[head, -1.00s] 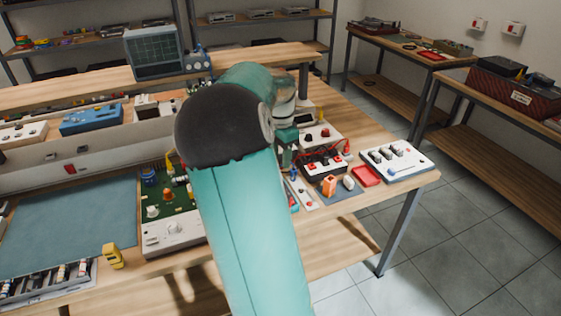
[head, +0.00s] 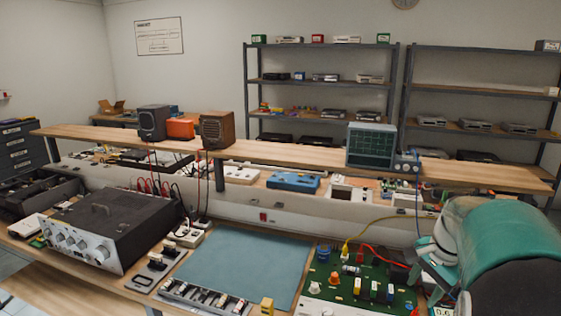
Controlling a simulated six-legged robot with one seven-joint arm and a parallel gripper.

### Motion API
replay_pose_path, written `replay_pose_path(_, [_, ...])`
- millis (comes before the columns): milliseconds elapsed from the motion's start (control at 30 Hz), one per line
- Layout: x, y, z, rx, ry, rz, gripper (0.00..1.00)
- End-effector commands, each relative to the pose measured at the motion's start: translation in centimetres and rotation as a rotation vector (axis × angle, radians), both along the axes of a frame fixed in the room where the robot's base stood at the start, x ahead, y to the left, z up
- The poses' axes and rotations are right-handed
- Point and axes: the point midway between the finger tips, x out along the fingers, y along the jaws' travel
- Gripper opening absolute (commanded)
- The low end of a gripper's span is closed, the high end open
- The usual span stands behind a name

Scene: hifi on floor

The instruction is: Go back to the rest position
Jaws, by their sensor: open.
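My arm, teal with a dark rounded joint, fills the lower right of the head view. Its pale wrist section lies at its left side. My gripper (head: 434,277) shows in part below that wrist, over the right side of the green circuit board (head: 335,284). It is open. Its fingertips are small and partly hidden, and I see nothing held in it.
The bench carries a blue-grey mat (head: 245,262), a black-and-silver amplifier (head: 105,230) and a tray of small parts (head: 205,300). Yellow and red wires rise from the circuit board near my arm. An oscilloscope (head: 370,146) and speakers (head: 217,130) stand on the raised shelf.

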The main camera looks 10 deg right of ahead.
Motion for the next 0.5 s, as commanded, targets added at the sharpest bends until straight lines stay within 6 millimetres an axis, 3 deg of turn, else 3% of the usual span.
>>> replay_pose_path(33, [-0.1,2.3,0.9,-0.007,-0.032,0.082,0.46])
replay_pose_path(200, [-0.9,9.7,2.7,-0.060,-0.117,0.372,0.46])
replay_pose_path(500, [-5.3,21.0,4.6,-0.245,-0.249,0.881,0.46])
